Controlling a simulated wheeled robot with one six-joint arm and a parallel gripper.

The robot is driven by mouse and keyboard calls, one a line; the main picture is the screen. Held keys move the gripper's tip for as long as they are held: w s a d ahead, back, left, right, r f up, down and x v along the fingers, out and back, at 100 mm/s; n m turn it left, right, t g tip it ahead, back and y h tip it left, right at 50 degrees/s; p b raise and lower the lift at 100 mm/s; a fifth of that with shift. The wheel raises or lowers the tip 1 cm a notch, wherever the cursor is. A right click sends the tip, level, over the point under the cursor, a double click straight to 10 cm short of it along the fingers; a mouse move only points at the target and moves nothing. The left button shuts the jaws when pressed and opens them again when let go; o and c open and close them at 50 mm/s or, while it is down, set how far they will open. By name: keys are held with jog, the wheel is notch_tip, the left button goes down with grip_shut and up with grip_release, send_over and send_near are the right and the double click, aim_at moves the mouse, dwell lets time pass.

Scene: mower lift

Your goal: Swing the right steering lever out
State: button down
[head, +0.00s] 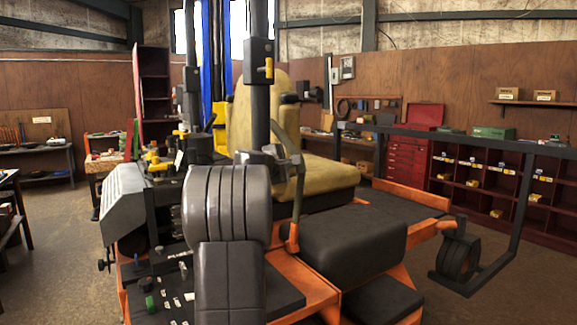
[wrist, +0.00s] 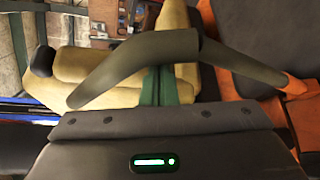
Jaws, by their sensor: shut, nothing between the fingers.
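The right steering lever is a bent grey-green tube (head: 298,178) rising from an orange base beside the yellow seat (head: 315,165) in the head view. In the wrist view the lever (wrist: 130,65) crosses the picture, its bend near the middle top and its orange foot at the right. My gripper (wrist: 158,122) fills the lower wrist view as a dark grey body with a green light. It is shut and empty, close to the lever in the picture. I cannot tell whether it touches the lever. In the head view my grey arm hides part of the mower.
A dark upright post with a yellow handle (head: 268,68) stands close to the lever. The black fender (head: 340,240) and an orange frame lie to its right. A red tool chest (head: 410,150) and shelves line the back wall. Open floor shows at left.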

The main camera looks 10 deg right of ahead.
jog(key=s+d+f+m+t+b, duration=0.1)
jog(key=s+b, duration=0.5)
jog(key=b, duration=0.6)
jog(key=s+d+f+m+t+h+b, duration=0.1)
jog(key=s+d+f+m+b, duration=0.2)
jog(key=s+b, duration=0.4)
jog(key=f+b, duration=0.1)
jog(key=b, duration=0.5)
jog(key=shift+d+m+h, duration=0.3)
jog(key=shift+d, duration=0.05)
jog(key=shift+s+d+f, duration=0.1)
jog(key=shift+s, duration=0.05)
jog(key=shift+s+f+b, duration=0.1)
jog(key=shift+b, duration=0.2)
